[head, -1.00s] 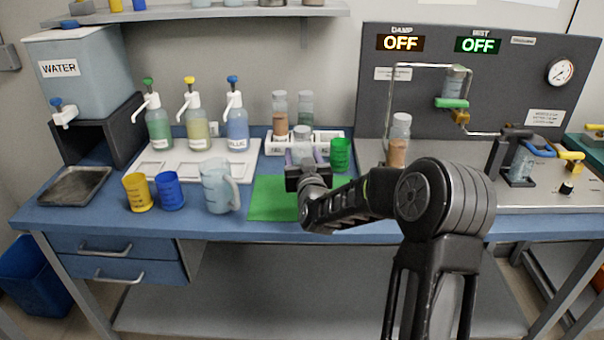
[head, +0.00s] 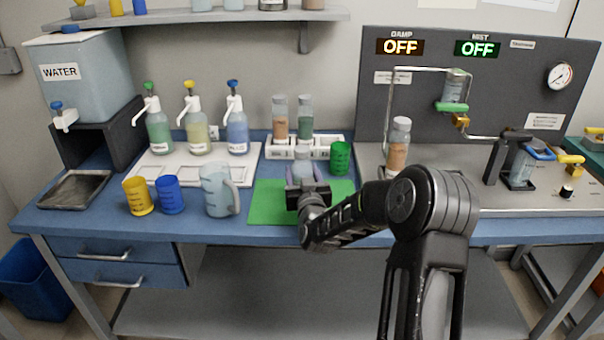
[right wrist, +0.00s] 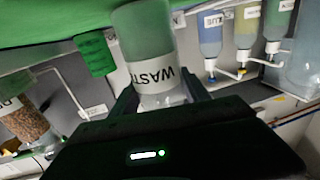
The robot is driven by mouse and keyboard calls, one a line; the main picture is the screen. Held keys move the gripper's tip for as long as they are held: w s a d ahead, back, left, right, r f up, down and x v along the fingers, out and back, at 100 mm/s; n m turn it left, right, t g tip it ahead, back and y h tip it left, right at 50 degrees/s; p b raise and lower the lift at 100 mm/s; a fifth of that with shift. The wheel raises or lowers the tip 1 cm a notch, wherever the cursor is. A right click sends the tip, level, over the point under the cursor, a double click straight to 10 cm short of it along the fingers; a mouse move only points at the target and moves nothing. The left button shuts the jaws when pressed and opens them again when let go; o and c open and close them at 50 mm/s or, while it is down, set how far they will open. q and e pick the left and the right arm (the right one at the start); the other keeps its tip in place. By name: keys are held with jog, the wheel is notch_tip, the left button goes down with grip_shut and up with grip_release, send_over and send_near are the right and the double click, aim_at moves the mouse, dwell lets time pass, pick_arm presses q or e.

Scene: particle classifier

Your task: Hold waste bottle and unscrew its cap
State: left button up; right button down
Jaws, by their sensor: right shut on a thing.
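The waste bottle (head: 302,158) is a clear bottle, upright over the green mat (head: 268,208) in the head view. In the right wrist view the bottle (right wrist: 150,50) appears upside down, its white label reading "WASTE". My right gripper (head: 307,188) is shut on the bottle from the front, with one dark finger on each side of it in the wrist view (right wrist: 160,95). The gripper hides the bottle's lower part in the head view. I cannot tell whether its base touches the mat. My left gripper is not in view.
A white rack (head: 285,151) with two bottles stands behind the waste bottle, and a green cup (head: 341,158) to its right. A clear jug (head: 217,192), blue cup (head: 170,194) and yellow cup (head: 138,196) are at left. A sediment bottle (head: 399,148) stands on the right panel's base.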

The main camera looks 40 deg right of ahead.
jog(key=shift+f, duration=0.15)
jog(key=c, duration=0.5)
grip_release()
jog(key=shift+r, duration=0.3)
jog(key=shift+s+a+f, duration=0.15)
jog(key=shift+s+a, duration=0.05)
jog(key=shift+s, duration=0.15)
jog(key=b+v, duration=0.1)
jog(key=v, duration=1)
jog(key=shift+s, duration=0.15)
